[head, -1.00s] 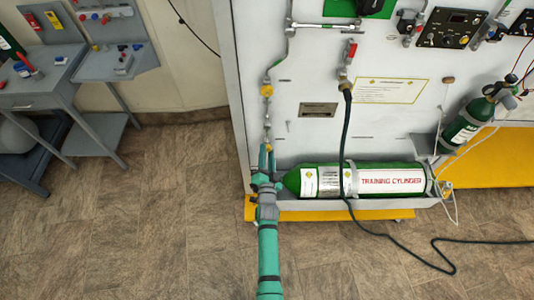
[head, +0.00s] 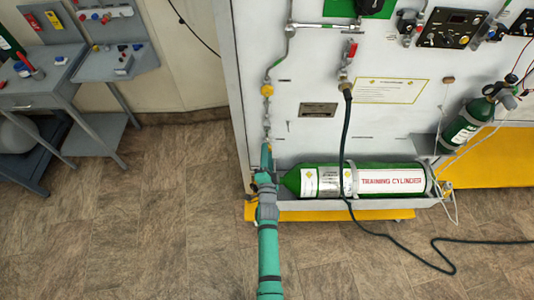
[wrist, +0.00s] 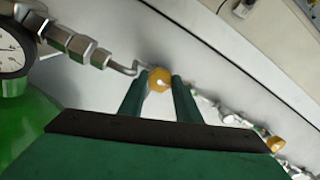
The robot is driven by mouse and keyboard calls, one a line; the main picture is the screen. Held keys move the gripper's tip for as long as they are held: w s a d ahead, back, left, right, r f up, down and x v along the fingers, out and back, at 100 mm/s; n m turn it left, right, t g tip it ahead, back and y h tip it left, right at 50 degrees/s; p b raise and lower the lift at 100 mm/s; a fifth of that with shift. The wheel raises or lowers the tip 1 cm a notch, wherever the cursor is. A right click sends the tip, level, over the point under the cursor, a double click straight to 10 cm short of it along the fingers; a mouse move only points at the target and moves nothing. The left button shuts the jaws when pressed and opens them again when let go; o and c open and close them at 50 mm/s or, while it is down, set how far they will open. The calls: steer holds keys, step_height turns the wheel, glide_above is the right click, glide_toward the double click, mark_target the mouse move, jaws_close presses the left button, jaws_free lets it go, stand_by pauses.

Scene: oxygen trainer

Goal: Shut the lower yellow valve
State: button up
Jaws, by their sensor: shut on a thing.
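The lower yellow valve (wrist: 158,79) is a small round yellow knob on thin metal pipework, seen in the wrist view between my two green fingertips. My gripper (wrist: 160,86) is shut on it, with one finger on each side. In the head view my gripper (head: 266,152) is at the lower left of the white panel, and its fingers hide most of this valve. The upper yellow valve (head: 267,90) sits higher on the same pipe, clear of my gripper; a second yellow knob also shows in the wrist view (wrist: 277,144).
A green training cylinder (head: 390,181) lies in a tray just right of my gripper. A dark hose (head: 346,135) hangs down the panel (head: 310,145) onto the floor. A pressure gauge (wrist: 12,55) is left in the wrist view. The floor at left is clear.

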steer(key=o, duration=1.1)
steer(key=shift+c, duration=0.2)
steer(key=s, duration=1.1)
steer(key=shift+w, duration=0.1)
